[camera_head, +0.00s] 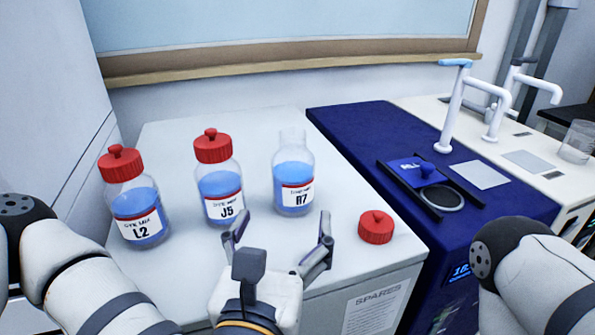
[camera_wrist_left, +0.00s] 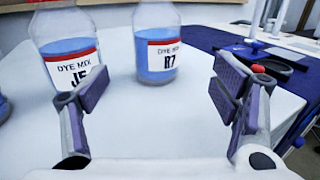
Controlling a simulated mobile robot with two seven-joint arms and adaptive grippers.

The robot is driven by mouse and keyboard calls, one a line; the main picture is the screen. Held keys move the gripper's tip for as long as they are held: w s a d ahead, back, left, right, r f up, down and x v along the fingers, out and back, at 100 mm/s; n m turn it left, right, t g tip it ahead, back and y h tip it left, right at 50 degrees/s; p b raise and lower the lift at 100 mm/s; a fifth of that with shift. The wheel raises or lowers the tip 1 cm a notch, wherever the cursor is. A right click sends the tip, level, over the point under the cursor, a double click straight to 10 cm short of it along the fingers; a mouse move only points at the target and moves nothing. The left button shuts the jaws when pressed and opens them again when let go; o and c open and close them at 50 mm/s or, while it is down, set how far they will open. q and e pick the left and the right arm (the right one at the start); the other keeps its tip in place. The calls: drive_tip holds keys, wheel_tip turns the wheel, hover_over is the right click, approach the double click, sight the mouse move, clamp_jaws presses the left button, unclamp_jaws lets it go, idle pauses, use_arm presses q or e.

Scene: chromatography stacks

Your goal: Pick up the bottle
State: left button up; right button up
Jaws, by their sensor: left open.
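Three clear bottles of blue liquid stand upright on the white bench top. Bottle L2 (camera_head: 139,212) and bottle J5 (camera_head: 220,191) have red caps. Bottle R7 (camera_head: 293,182) is uncapped. My left gripper (camera_head: 280,240) is open and empty in front of R7 and J5, apart from both. In the left wrist view, R7 (camera_wrist_left: 157,50) stands beyond the gap between the fingers, left of its middle, and J5 (camera_wrist_left: 68,50) stands behind the left finger. Part of another bottle shows at the left edge. My right gripper is not in view.
A loose red cap (camera_head: 376,227) lies on the white bench (camera_head: 340,185) to the right of R7. A dark blue machine (camera_head: 375,135) with a blue lid and a white tap adjoins the bench on the right. A glass beaker (camera_head: 578,141) stands at the far right.

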sight(289, 192)
use_arm(q)
drive_tip(key=shift+w+d+f+b, duration=0.1)
drive_tip(key=shift+w+f+b, duration=0.1)
drive_tip(key=shift+w+b, duration=0.25)
drive_tip(key=shift+w+d+f+b, duration=0.1)
drive_tip(key=shift+w+f+b, duration=0.05)
drive_tip(key=shift+w+b, duration=0.2)
drive_tip(key=w, duration=0.5)
drive_tip(key=w+p, duration=0.1)
drive_tip(key=w, duration=0.2)
drive_tip(key=shift+w+d+r, duration=0.2)
drive_tip(key=shift+d+r, duration=0.15)
drive_tip(key=shift+d, duration=0.05)
drive_tip(key=shift+w+d, duration=0.1)
drive_tip(key=shift+w, duration=0.25)
drive_tip(key=c, duration=1.7)
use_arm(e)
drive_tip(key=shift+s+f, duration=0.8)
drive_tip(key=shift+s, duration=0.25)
